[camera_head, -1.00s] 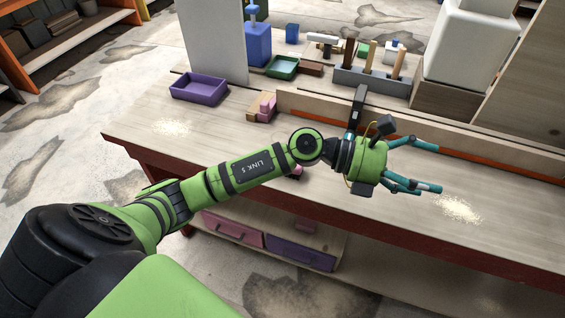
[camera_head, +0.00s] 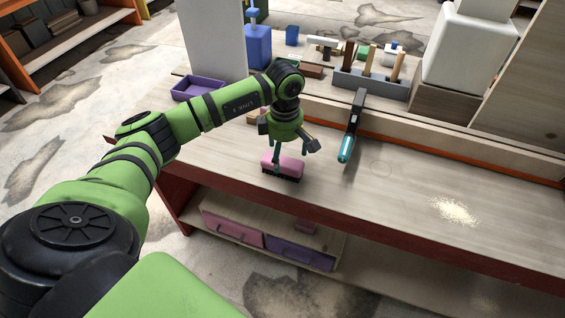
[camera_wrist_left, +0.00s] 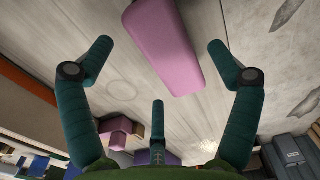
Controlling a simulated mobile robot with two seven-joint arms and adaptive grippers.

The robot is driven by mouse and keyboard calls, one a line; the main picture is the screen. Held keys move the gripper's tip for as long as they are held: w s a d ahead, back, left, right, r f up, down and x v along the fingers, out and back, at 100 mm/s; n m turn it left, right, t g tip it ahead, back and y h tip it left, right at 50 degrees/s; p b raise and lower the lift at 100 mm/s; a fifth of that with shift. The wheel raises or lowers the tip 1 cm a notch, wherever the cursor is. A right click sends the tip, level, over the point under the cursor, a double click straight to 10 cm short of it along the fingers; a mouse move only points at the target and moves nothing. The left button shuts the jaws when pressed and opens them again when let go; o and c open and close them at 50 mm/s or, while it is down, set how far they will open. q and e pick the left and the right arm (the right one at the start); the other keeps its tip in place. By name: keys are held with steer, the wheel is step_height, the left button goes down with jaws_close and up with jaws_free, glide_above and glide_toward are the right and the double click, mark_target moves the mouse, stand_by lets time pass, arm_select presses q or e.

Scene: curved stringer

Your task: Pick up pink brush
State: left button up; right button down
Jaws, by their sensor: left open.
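The pink brush (camera_head: 289,164) has a pink block body with dark bristles below, near the front edge of the workbench. My left gripper (camera_head: 284,153) points down over it, with one teal finger in front of the pink body. In the left wrist view the brush (camera_wrist_left: 165,45) appears as a long pink block lying between the spread fingers of my left gripper (camera_wrist_left: 157,75). The fingers are open, with gaps on both sides of the brush. The bristles are hidden in that view. My right gripper is not in view.
A teal-tipped tool with a dark handle (camera_head: 347,146) hangs over the bench to the right. A pale dust pile (camera_head: 455,210) lies farther right. A purple tray (camera_head: 190,90) and a tool rack (camera_head: 372,82) stand behind.

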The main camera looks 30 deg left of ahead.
mark_target(284, 158)
arm_select(q)
steer(key=shift+s+f+p, duration=0.2)
steer(key=shift+f+p, duration=0.1)
steer(key=shift+f, duration=1.35)
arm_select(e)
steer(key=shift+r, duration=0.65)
arm_select(q)
steer(key=c, duration=1.4)
steer(key=shift+o, duration=0.2)
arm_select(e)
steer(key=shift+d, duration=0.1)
